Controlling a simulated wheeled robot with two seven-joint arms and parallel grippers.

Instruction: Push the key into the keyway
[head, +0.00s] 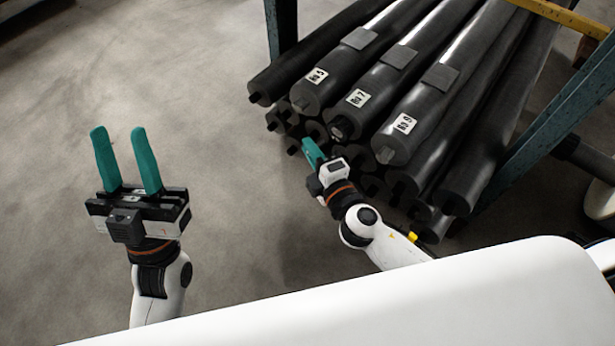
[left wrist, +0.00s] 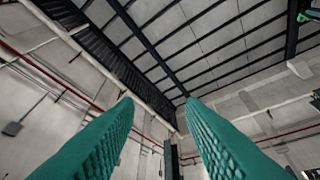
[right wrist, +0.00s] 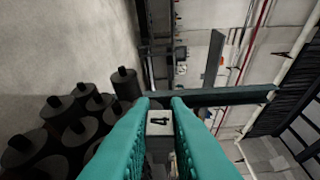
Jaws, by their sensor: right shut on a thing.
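My right gripper (head: 311,148) is beside the ends of the stacked dark rolls (head: 402,120). In the right wrist view its fingers are closed around a small grey block with a pale face marked "4" (right wrist: 160,122), which looks like the key. In the head view the fingers hide this block. Stub shafts stick out of the roll ends, which also show in the right wrist view (right wrist: 125,80). I cannot make out a keyway in any view. My left gripper (head: 120,130) is open and empty, its fingers apart and upright, away from the rolls.
Grey plates (head: 398,57) lie on the upper rolls, with white number labels near their ends. A blue-green rack post (head: 555,118) stands at the right, another (head: 281,25) at the back. The concrete floor (head: 160,60) at the left is clear.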

